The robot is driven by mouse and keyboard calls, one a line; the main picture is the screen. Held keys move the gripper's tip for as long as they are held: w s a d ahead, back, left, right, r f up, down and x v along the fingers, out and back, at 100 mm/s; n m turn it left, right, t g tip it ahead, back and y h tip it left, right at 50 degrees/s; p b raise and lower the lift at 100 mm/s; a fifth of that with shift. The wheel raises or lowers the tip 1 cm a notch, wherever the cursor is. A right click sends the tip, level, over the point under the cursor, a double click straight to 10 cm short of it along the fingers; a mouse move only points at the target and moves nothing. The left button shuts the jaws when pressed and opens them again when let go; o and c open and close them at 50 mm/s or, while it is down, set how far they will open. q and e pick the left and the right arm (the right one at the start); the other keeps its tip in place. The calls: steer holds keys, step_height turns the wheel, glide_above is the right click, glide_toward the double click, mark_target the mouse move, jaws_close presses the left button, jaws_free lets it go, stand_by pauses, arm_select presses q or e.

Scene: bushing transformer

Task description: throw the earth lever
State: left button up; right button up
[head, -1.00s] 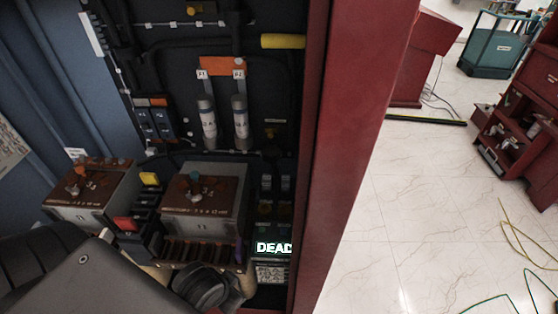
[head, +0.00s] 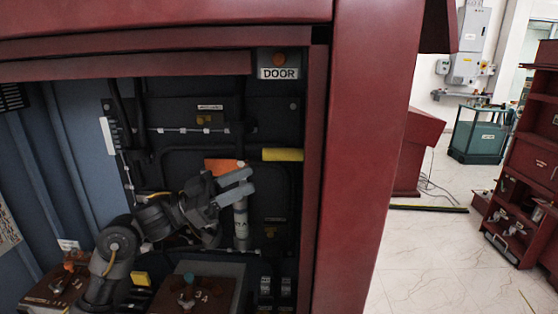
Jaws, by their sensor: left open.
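A yellow horizontal bar (head: 283,154) sticks out at the right side of the open red cabinet, near the inner edge of the frame. It looks like a lever handle, but no label on it can be read, so I cannot tell for sure that it is the earth lever. My left gripper (head: 250,182) is inside the cabinet, left of the yellow bar and a little lower. Its two grey fingers are apart, point right and have nothing between them. It is clear of the bar in the picture. My right gripper is not in view.
An orange plate (head: 221,165) and a white cylinder (head: 241,228) are partly hidden behind my left gripper. Brown-topped blocks (head: 195,296) stand below. Free floor lies farther right.

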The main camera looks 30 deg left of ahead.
mark_target(280, 155)
arm_select(q)
steer(key=s+r+m+g+h, duration=0.2)
steer(key=s+r+m+g, duration=0.1)
steer(key=s+r+g, duration=0.15)
steer(key=p+x, duration=0.1)
steer(key=x, duration=0.2)
steer(key=p+x, duration=0.2)
steer(key=x, duration=0.1)
steer(key=w+p+x, duration=0.1)
steer(key=x, duration=0.2)
steer(key=shift+f+p, duration=0.15)
steer(key=shift+p, duration=0.2)
steer(key=shift+w+d, duration=0.25)
steer(key=shift+d, duration=0.35)
steer(key=shift+c, duration=0.2)
jaws_close()
